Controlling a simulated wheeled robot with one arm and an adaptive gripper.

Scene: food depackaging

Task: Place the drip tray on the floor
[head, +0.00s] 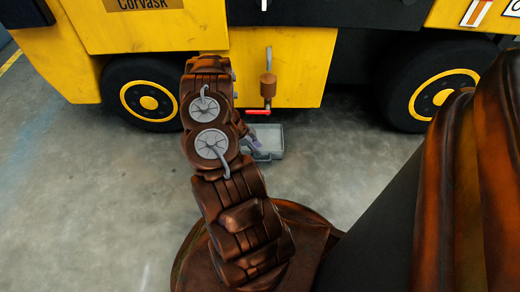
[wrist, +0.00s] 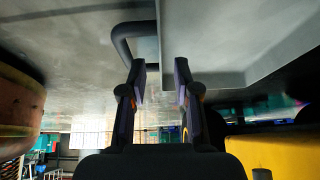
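The drip tray (head: 268,155) is a shallow grey rectangular pan. In the head view it appears low at floor level, in front of the yellow machine and below its red-handled valve; I cannot tell if its whole base touches the floor. My gripper (head: 254,142) is at its left side, partly hidden by my arm. In the wrist view, which looks upside down, my gripper (wrist: 161,75) has its two fingers apart with a clear gap. The tray (wrist: 225,50) and its dark handle (wrist: 122,38) show beyond the fingertips. Nothing is visibly clamped.
The yellow machine (head: 300,65) stands behind the tray, with black wheels (head: 148,100) on either side. The valve with a red handle (head: 258,112) hangs just above the tray. Bare concrete floor (head: 345,185) is clear in front and to the right.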

